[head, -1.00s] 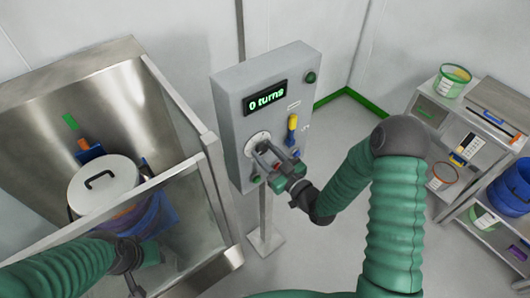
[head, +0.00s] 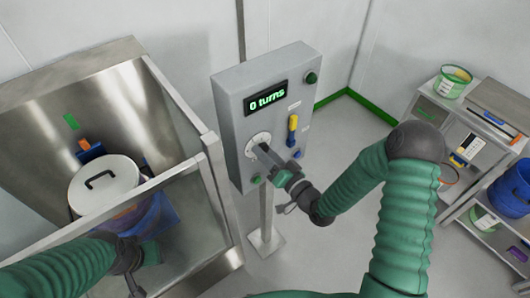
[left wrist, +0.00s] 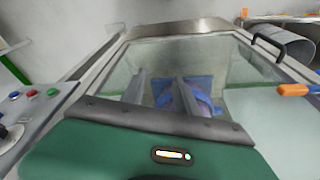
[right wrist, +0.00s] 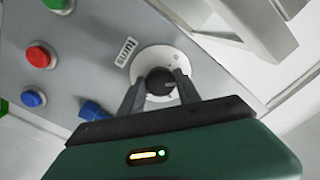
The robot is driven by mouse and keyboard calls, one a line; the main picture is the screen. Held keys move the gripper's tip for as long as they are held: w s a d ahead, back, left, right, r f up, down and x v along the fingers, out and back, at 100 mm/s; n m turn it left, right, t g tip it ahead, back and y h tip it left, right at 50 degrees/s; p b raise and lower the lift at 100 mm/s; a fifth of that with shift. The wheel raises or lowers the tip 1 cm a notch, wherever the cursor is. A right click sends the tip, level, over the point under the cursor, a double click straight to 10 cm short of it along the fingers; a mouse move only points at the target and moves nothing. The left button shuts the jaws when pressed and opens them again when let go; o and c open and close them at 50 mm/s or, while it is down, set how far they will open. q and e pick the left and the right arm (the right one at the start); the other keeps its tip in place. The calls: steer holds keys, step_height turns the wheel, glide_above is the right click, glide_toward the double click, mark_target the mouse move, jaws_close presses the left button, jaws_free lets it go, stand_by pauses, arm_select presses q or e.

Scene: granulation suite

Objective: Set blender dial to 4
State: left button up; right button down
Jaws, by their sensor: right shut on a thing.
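The grey blender control box (head: 265,115) stands on a post, with a display (head: 265,98) reading "0 turns". Its dial is a black knob (right wrist: 160,82) on a round white plate (right wrist: 178,58); the plate also shows in the head view (head: 257,139). My right gripper (head: 263,148) is at the dial, and its fingers are shut on the knob from both sides. The number the dial points to is too small to read. My left gripper (left wrist: 162,80) is open and empty, its fingers apart near the clear panel of the steel enclosure.
The steel enclosure (head: 195,120) at left holds a white-lidded blue drum (head: 105,185). A yellow switch (head: 292,123) and several coloured buttons sit close to the dial, including a red button (right wrist: 40,56). Shelves with tubs stand at right. The floor between is clear.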

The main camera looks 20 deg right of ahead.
steer(key=shift+d+m, duration=0.1)
steer(key=shift+m, duration=0.8)
steer(key=c, duration=1)
jaws_free()
steer(key=shift+o, duration=0.7)
steer(key=shift+d, duration=0.15)
